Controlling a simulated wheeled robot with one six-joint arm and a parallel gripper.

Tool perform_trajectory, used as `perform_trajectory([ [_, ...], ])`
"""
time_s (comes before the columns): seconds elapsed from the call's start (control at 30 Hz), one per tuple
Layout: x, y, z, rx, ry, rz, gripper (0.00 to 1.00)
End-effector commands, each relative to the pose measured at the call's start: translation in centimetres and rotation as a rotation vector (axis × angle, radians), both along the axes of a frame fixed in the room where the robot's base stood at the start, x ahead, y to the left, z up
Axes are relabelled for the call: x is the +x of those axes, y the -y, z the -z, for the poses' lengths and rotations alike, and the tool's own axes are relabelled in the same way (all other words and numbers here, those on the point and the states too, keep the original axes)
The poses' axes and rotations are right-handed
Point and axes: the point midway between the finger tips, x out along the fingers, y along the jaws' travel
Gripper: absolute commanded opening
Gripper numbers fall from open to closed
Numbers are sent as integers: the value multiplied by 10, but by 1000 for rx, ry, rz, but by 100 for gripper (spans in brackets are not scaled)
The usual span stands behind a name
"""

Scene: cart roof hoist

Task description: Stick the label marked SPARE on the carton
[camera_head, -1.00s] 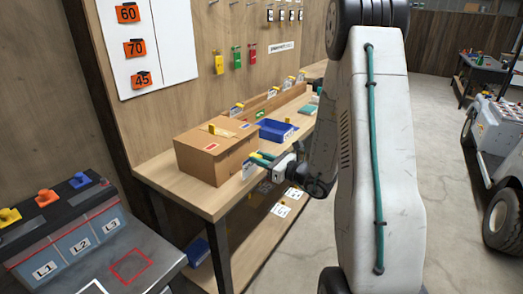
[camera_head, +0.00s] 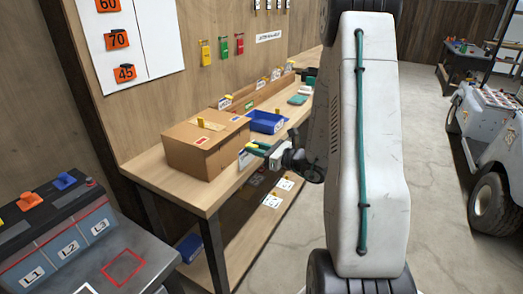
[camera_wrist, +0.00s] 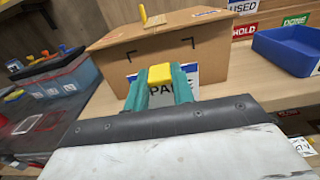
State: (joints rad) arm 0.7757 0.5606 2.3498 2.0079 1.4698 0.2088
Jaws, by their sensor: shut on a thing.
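The carton (camera_head: 190,152) is a brown cardboard box on the wooden bench, and its front also shows in the wrist view (camera_wrist: 215,62). Dark corner marks outline a spot on that front face. My gripper (camera_head: 258,147) has teal fingers and is at the carton's near right side. In the wrist view the gripper (camera_wrist: 160,88) is shut on the yellow tab of a white and blue label (camera_wrist: 190,73). Only the letters "PA" show between the fingers. The label stands upright before the carton's face; I cannot tell whether it touches.
A blue bin (camera_head: 267,121) stands on the bench (camera_head: 195,196) behind the carton. Labels marked USED (camera_wrist: 247,5), HOLD (camera_wrist: 245,31) and DONE (camera_wrist: 295,20) stand beyond in the wrist view. A battery-like unit (camera_head: 60,230) sits at lower left. Open floor lies right of the bench.

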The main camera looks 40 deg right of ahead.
Motion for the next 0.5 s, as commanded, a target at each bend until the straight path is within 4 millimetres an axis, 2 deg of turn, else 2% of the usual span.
perform_trajectory([
  [0.5, 45, -17, 0, 0, 1, -3, 0],
])
